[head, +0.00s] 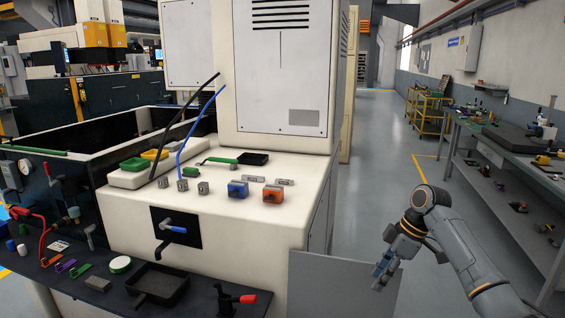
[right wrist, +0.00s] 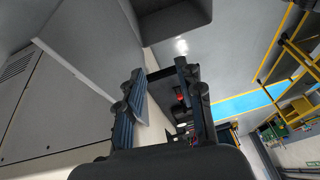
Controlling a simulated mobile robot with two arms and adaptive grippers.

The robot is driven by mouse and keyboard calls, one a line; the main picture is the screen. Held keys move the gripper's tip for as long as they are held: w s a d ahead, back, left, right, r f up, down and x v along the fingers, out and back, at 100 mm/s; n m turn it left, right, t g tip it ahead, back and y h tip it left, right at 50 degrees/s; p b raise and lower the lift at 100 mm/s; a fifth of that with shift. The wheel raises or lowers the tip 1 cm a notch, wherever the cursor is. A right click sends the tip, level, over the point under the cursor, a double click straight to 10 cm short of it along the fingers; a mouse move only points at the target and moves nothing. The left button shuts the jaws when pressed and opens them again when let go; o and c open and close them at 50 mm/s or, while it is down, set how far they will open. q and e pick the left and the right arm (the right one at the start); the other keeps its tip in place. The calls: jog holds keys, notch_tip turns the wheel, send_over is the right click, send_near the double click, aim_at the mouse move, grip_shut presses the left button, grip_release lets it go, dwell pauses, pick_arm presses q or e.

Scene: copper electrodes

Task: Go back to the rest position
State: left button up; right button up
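My right arm comes in from the lower right in the head view. My left arm and gripper are not in view. A blue block (head: 238,189) and an orange block (head: 273,194) stand on the white machine top (head: 230,212), with small grey metal blocks (head: 203,187) to their left.
A grey panel (head: 345,285) stands just left of my right gripper. A dark shelf with a black tray (head: 158,284) and tools runs along the machine's front. A workbench (head: 500,145) lines the right wall. A yellow cart (head: 428,110) stands farther back. The aisle floor (head: 385,130) is clear.

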jog(key=s+a+f+m+h, duration=0.15)
jog(key=s+a+f, duration=0.25)
jog(key=s+f, duration=0.5)
jog(key=s+a+f+m, duration=0.2)
jog(key=s+a+f, duration=0.3)
jog(key=f, duration=0.7)
jog(key=s+d+r+m+t+h, duration=0.1)
jog(key=s+d+m+t, duration=0.3)
jog(key=s, duration=0.8)
jog(key=s+d+r+m+g+h, duration=0.15)
jog(key=s+m, duration=0.35)
jog(key=s, duration=0.7)
notch_tip(320, 180, down, 27)
jog(key=s, duration=0.2)
jog(key=s+d+f+g, duration=0.2)
jog(key=s+d+f, duration=0.1)
jog(key=s+f, duration=1.2)
jog(key=shift+s+f, duration=0.3)
jog(key=shift+s, duration=0.4)
